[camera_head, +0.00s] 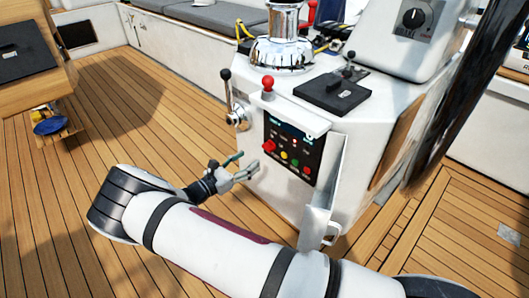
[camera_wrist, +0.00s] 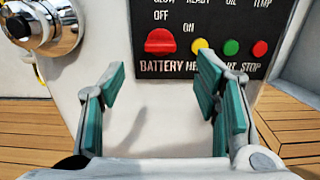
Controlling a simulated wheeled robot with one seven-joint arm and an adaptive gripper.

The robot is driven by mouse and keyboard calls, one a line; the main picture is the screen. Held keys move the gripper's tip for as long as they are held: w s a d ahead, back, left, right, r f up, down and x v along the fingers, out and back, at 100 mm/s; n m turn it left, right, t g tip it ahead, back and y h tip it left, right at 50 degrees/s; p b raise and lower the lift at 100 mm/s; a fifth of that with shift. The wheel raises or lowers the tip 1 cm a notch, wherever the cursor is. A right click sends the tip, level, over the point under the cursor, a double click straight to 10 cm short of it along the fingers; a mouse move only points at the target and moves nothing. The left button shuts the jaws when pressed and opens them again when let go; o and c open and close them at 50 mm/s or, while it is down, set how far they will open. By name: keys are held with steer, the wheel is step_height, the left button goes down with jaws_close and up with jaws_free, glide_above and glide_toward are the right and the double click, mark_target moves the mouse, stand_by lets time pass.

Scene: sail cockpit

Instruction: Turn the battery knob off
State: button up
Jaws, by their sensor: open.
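The battery knob (camera_wrist: 160,43) is red and sits at the left of a black panel (camera_wrist: 215,15), above the word BATTERY. OFF is printed at its upper left and ON at its upper right. In the head view the knob (camera_head: 269,146) shows at the panel's left side. My gripper (camera_wrist: 160,85) is open and empty, its teal-padded fingers spread below the knob and apart from it. In the head view my gripper (camera_head: 247,165) is left of the panel, close to the white console.
Yellow (camera_wrist: 199,46), green (camera_wrist: 231,48) and red (camera_wrist: 260,49) buttons lie right of the knob. A chrome lever hub (camera_wrist: 45,25) is at the upper left. A red-topped lever (camera_head: 267,84) stands above the panel. An open white cover (camera_head: 325,185) is at its right. Wooden deck (camera_head: 110,120) lies left.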

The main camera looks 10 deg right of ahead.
mark_target(265, 149)
steer(key=b+x, duration=0.2)
steer(key=x, duration=0.6)
steer(key=shift+w+d, duration=0.25)
steer(key=shift+d, duration=0.1)
steer(key=shift+c, duration=0.3)
steer(key=c, duration=1.1)
